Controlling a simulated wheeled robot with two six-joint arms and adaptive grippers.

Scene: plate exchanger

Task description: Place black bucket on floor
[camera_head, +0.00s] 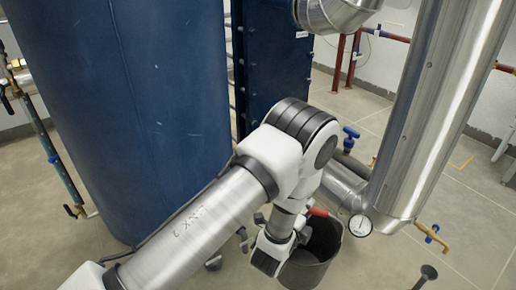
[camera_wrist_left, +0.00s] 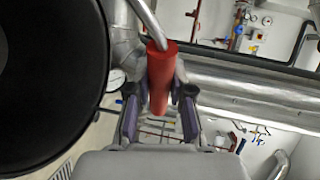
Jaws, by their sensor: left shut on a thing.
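The black bucket (camera_head: 306,270) hangs under my left arm in the head view, partly hidden by the wrist. It has a red handle grip (camera_head: 318,212). My left gripper (camera_head: 302,233) is at the bucket's upper left side, its fingers hard to make out there. In the left wrist view the fingers (camera_wrist_left: 160,95) are closed around the red handle grip (camera_wrist_left: 162,65), and the bucket's round dark body (camera_wrist_left: 45,75) fills the left side. Whether the bucket's base touches the floor (camera_head: 385,262) is hidden. My right gripper is not in view.
A large blue tank (camera_head: 130,110) stands at left and a blue plate exchanger (camera_head: 270,75) behind. A thick silver pipe (camera_head: 425,110) with a gauge (camera_head: 360,225) stands just right of the bucket. Open floor shows at right.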

